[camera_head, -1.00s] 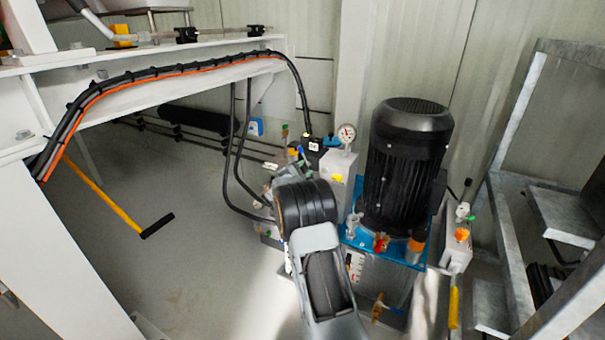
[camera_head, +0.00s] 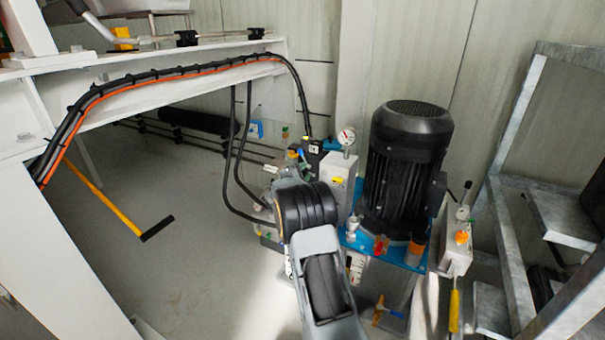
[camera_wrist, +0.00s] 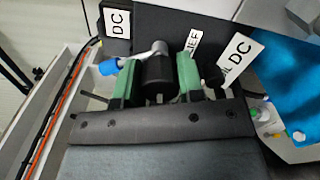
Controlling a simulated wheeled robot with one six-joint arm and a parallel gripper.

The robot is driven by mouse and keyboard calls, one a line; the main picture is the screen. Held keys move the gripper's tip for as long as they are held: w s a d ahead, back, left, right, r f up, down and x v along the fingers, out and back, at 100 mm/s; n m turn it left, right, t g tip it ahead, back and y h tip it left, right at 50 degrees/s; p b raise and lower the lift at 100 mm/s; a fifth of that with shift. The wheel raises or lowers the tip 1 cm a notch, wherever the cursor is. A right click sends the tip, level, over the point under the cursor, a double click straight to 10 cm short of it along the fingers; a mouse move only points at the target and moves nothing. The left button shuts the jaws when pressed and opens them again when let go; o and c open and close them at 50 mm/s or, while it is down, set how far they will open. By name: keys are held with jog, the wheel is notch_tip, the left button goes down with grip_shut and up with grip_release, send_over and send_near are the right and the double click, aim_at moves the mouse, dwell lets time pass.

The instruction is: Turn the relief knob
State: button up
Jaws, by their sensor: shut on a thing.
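A black cylindrical knob (camera_wrist: 159,77) sits between the two green finger pads of my gripper (camera_wrist: 158,80) in the wrist view. The pads press on it from both sides, so the gripper is shut on it. A white tag whose visible letters end in "IEF" (camera_wrist: 194,42) stands just behind the right pad. This suggests it is the relief knob. In the head view my own arm hides the knob and fingers, in front of the pump unit's white block (camera_head: 338,177).
A blue-capped fitting (camera_wrist: 108,67) is close to the left pad, and a "DC" tag (camera_wrist: 240,50) to the right. The black motor (camera_head: 405,165) stands right of my arm, with a pressure gauge (camera_head: 347,136) nearby. Black hoses (camera_head: 238,150) hang to the left.

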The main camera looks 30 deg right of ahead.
jog(key=o, duration=0.9)
jog(key=shift+p+v, duration=1.95)
jog(key=shift+v, duration=4.95)
jog(key=shift+f, duration=0.1)
